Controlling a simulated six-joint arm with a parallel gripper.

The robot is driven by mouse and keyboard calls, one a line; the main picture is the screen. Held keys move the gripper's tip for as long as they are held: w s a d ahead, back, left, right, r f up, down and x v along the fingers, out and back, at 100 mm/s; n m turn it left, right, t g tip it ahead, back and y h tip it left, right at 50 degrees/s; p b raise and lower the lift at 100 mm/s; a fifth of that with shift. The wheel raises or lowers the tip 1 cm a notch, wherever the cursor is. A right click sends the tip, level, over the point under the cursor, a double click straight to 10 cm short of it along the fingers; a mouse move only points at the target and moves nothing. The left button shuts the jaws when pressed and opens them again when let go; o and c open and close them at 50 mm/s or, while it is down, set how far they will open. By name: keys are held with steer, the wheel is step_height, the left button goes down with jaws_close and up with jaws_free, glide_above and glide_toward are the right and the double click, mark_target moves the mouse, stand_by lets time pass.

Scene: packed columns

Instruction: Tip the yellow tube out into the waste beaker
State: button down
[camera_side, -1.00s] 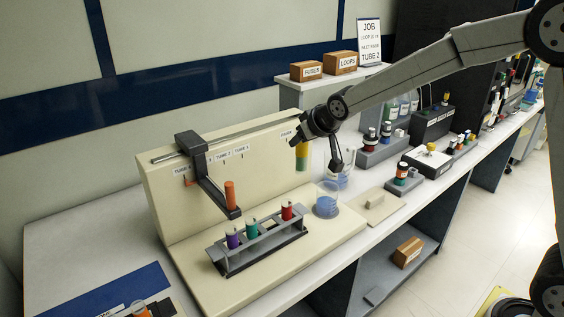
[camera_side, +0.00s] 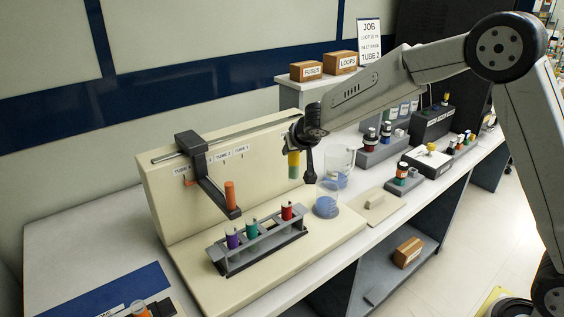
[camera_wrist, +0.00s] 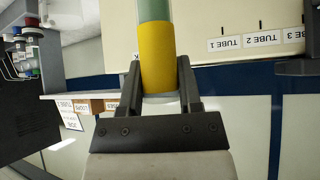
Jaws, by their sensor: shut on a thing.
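The yellow tube (camera_side: 293,166) hangs roughly upright in my gripper (camera_side: 297,145), left of the beakers and above the cream fixture's base. In the wrist view my gripper (camera_wrist: 160,85) is shut around its yellow part (camera_wrist: 157,58), with a pale green part of the tube beyond. I cannot read which is the waste beaker. The tube is apart from both.
A grey rack (camera_side: 258,246) holds purple, green and red tubes on the fixture.

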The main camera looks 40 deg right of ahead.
steer(key=w+d+f+m+g+h, duration=0.3)
steer(key=f+m, duration=0.2)
steer(key=m, duration=0.1)
steer(key=w+d+f+m+g+h, duration=0.3)
steer(key=f+m+g, duration=0.1)
steer(key=f+m, duration=0.2)
steer(key=shift+f+m, duration=0.3)
steer(key=shift+m, duration=0.1)
steer(key=shift+d, duration=0.1)
steer(key=s+d+y, duration=0.1)
steer(key=s+d+t+y, duration=0.1)
steer(key=d, duration=0.1)
steer(key=shift+m, duration=0.3)
stand_by(0.7)
steer(key=shift+s+d+t+y, duration=0.3)
steer(key=shift+d+y, duration=0.3)
